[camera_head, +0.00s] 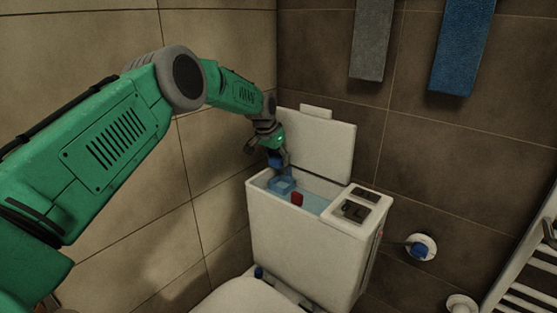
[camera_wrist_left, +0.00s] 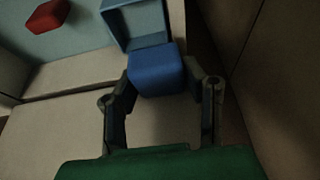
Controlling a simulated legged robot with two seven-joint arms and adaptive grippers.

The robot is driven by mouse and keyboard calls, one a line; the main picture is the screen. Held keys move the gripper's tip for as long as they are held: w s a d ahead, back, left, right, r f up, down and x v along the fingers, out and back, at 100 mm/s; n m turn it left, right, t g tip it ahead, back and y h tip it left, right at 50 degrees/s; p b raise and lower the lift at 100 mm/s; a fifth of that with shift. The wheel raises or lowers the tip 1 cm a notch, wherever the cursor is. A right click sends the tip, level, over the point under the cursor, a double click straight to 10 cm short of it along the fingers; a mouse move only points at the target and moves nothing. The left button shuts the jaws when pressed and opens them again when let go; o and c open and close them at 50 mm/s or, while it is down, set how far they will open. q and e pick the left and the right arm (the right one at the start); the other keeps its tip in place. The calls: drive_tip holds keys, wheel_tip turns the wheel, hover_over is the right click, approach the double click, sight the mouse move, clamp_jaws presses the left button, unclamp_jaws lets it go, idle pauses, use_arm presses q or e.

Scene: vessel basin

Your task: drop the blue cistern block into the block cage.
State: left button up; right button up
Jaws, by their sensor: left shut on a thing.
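My left gripper (camera_head: 272,152) is shut on the blue cistern block (camera_head: 275,161) and holds it over the left part of the open cistern (camera_head: 290,250). In the left wrist view the blue block (camera_wrist_left: 157,70) sits between the two fingers of the gripper (camera_wrist_left: 161,80). The block cage (camera_head: 283,185) is a pale blue, open-topped box inside the cistern, just below the block. In the left wrist view the cage (camera_wrist_left: 117,24) shows just beyond the block, which partly covers it. My right gripper is not in view.
A red block (camera_head: 297,199) is in the cistern right of the cage. The raised lid (camera_head: 325,145) stands behind the opening. A panel with dark buttons (camera_head: 355,210) tops the cistern's right end. The tiled wall (camera_head: 215,150) is close on the left.

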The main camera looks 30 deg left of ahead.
use_arm(q)
drive_tip(key=o, duration=1.3)
drive_tip(key=shift+r, duration=0.35)
drive_tip(key=v, duration=1.1)
drive_tip(key=shift+s, duration=0.15)
